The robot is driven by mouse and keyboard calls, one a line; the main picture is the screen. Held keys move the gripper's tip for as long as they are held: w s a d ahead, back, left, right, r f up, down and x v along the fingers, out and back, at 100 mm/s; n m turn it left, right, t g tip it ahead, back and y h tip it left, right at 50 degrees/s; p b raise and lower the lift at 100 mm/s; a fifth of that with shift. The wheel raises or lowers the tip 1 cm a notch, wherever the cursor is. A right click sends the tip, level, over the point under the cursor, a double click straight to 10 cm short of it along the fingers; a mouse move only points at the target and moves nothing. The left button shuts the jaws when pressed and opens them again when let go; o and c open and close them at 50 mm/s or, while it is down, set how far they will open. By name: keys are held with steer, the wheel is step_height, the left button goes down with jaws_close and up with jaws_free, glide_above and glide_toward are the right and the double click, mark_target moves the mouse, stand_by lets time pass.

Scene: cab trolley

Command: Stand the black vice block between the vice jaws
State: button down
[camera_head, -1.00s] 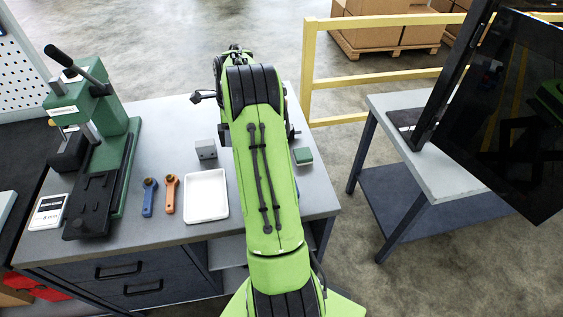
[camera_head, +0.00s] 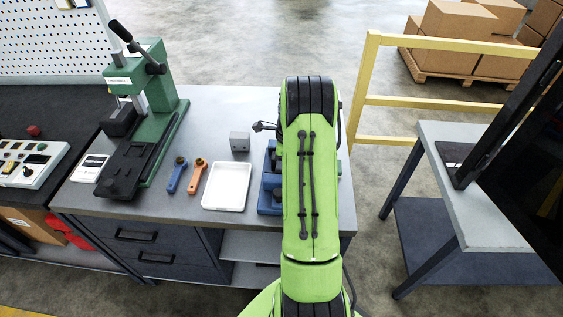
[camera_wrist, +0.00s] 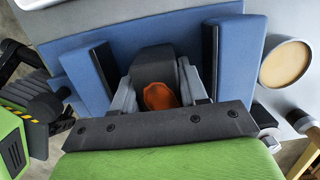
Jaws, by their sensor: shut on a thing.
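The blue vice shows in the wrist view, with its left jaw (camera_wrist: 84,75) and right jaw (camera_wrist: 238,55) dark-faced and apart. The black vice block (camera_wrist: 152,60) stands in the gap between them. My gripper (camera_wrist: 158,85) is shut on the block, its grey fingers on either side of it. Gaps show between the block and both jaws. An orange oval patch (camera_wrist: 160,97) shows in front of the block; I cannot tell what it belongs to. Whether the block touches the vice bed is unclear. In the head view my arm hides the gripper and block; part of the blue vice (camera_head: 268,183) shows.
Left of the vice are a white tray (camera_head: 227,187), a small grey block (camera_head: 240,142), an orange-handled tool (camera_head: 197,174) and a blue-handled tool (camera_head: 177,176). A green press (camera_head: 152,100) stands farther left. A yellow railing (camera_head: 430,103) is behind right.

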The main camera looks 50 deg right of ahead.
steer(key=c, duration=0.9)
jaws_free()
steer(key=r, duration=0.4)
steer(key=s+r+p, duration=0.1)
steer(key=r, duration=0.3)
steer(key=d+r, duration=0.1)
steer(key=r, duration=0.3)
steer(key=shift+s, duration=0.15)
steer(key=s+a+r+n+t+h, duration=0.1)
steer(key=s+a+r+n, duration=0.1)
steer(key=a+r+n, duration=0.45)
steer(key=s+a+r+n, duration=0.1)
steer(key=a+r+n, duration=0.25)
steer(key=a, duration=0.65)
steer(key=s+a+r+n+t+h, duration=0.1)
steer(key=s+a+r+n, duration=0.1)
steer(key=a+r+n, duration=0.5)
steer(key=s+a+f+n, duration=0.1)
steer(key=s+a+n, duration=0.1)
steer(key=s+n, duration=0.1)
steer(key=s+a+f+n+t, duration=0.1)
steer(key=s+a+n, duration=0.2)
steer(key=s+n, duration=0.1)
steer(key=s+a+f+n+t, duration=0.1)
steer(key=s+a+n, duration=0.2)
steer(key=s+n, duration=0.1)
steer(key=shift+s+a+f+y, duration=0.2)
steer(key=shift+s+f+y, duration=0.15)
steer(key=shift+s, duration=0.25)
